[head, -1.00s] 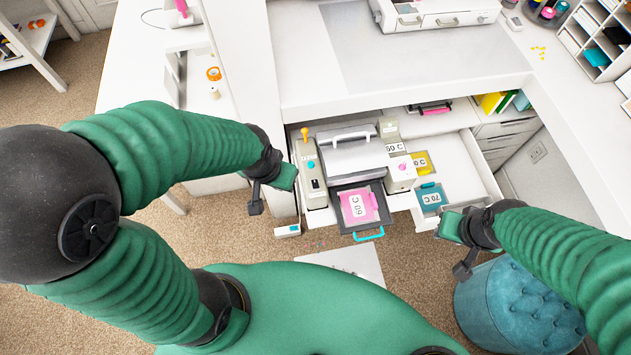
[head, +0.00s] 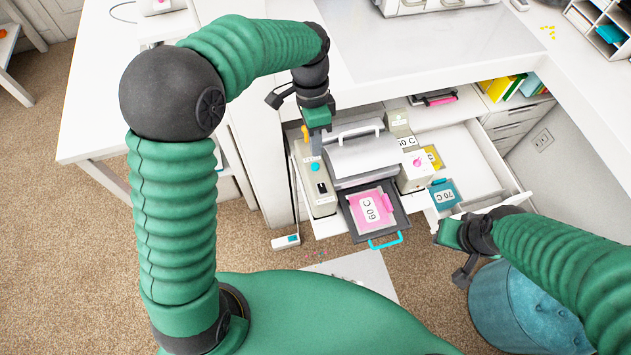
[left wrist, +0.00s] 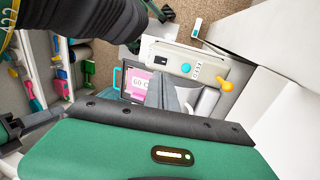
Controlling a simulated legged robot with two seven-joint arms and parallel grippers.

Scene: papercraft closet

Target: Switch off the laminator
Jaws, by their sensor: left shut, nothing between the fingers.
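The laminator (head: 362,160) is a grey-white machine in the pulled-out drawer. Its left side panel (head: 318,190) carries an orange lever (head: 305,133), a cyan round button (head: 315,167) and a black switch (head: 321,188). The panel, button and orange lever (left wrist: 225,85) also show in the left wrist view. A pink 60 C card (head: 370,208) lies in its front tray (head: 352,222). My left gripper (head: 316,148) points down, shut and empty, over the rear of the panel, close beside the lever; contact cannot be told. My right gripper (head: 446,238) hangs right of the tray, its fingers unclear.
A teal 70 C card (head: 444,195) and a yellow card (head: 432,157) lie in the drawer right of the laminator. A blue tufted stool (head: 530,320) stands below my right arm. The white desk (head: 420,60) spans behind. A small white device with a cyan mark (head: 287,241) is left of the tray.

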